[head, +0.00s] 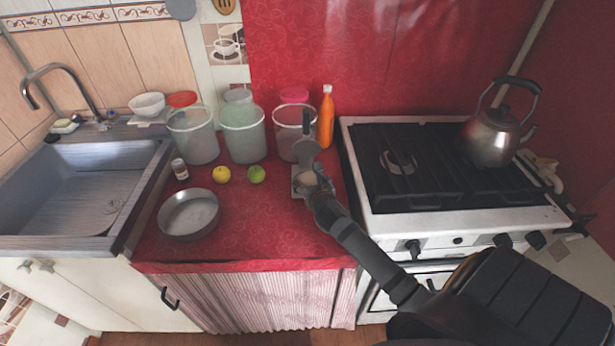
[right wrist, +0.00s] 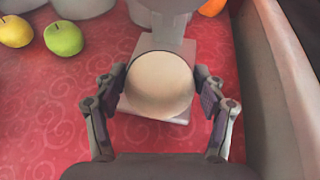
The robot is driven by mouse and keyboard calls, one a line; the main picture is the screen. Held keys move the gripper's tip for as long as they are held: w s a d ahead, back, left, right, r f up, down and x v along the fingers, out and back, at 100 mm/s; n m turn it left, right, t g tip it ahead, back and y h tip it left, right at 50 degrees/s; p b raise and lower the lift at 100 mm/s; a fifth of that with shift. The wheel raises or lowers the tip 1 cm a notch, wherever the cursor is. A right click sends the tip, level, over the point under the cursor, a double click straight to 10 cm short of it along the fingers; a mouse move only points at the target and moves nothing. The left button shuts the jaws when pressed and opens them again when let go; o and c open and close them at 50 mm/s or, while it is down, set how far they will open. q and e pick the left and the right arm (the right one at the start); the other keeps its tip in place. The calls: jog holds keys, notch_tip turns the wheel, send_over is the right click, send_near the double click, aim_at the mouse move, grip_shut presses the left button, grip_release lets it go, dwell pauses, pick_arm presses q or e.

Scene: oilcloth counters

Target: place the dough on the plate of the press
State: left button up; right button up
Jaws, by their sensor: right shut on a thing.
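The dough is a pale round ball (right wrist: 158,86) between the two fingers of my right gripper (right wrist: 161,82), which is shut on it. In the head view the dough (head: 305,178) shows small at the end of my right arm, beside the gripper (head: 317,183). The press (head: 306,152) is grey and stands on the red counter, its lever raised. Its flat base (right wrist: 143,48) lies beneath the dough in the right wrist view. The dough hides most of the plate, and I cannot tell whether they touch. My left gripper is not in view.
A stove (head: 372,205) with a kettle (head: 490,135) stands close on the right. Several tubs (head: 243,135) and an orange bottle (head: 326,120) stand behind. The front counter is clear.

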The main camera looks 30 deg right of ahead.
aim_at(308, 176)
jog(key=w, duration=0.1)
jog(key=w+d, duration=0.1)
jog(key=w, duration=0.1)
jog(key=shift+w+d+r, duration=0.1)
jog(key=shift+w+r, duration=0.05)
jog(key=shift+r, duration=0.05)
jog(key=shift+w+f, duration=0.15)
jog(key=shift+f, duration=0.85)
jog(key=shift+r, duration=0.1)
jog(key=o, duration=1.4)
